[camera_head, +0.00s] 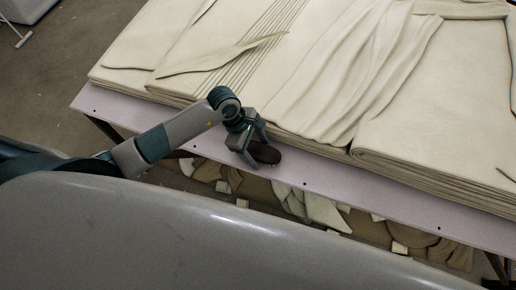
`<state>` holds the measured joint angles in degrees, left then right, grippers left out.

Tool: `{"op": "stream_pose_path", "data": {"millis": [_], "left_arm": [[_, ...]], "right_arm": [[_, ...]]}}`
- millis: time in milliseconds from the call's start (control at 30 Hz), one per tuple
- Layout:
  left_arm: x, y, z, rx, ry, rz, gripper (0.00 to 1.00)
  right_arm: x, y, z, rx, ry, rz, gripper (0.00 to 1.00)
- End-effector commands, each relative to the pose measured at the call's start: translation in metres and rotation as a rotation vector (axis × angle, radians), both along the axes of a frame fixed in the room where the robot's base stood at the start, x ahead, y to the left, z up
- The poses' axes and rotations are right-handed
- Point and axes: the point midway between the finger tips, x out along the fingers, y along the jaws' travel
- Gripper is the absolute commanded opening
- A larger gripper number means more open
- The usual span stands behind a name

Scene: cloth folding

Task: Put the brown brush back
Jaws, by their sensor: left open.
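The brown brush (265,153) lies on the light lilac table edge, a small dark oval in front of the cloth stack. My left gripper (254,150) is right at it, pointing down, with its fingers open. One finger is beside the brush on its left and the other reaches over or behind it. I cannot tell whether they touch it. My right gripper is not in view.
Thick stacked cream cloths (420,130) cover most of the table (395,205), leaving a narrow bare strip along the front edge. Below the table, cloth scraps (320,209) lie in a heap. My grey body fills the bottom left.

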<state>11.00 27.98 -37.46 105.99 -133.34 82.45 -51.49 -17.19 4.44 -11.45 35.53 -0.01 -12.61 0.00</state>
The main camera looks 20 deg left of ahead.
Motion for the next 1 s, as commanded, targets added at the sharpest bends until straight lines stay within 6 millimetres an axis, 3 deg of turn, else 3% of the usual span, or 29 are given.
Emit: {"op": "stream_pose_path", "data": {"millis": [167, 700, 1000], "left_arm": [[0.002, 0.009, 0.017, 0.002, -0.005, 0.000, 0.67], [0.003, 0.042, 0.098, 0.001, -0.004, -0.001, 0.67], [0.002, 0.046, 0.109, 0.001, 0.000, -0.001, 0.67]], "right_arm": [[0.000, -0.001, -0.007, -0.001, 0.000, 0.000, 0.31], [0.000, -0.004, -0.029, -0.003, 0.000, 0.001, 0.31], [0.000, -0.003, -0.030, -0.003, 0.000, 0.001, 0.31]]}}
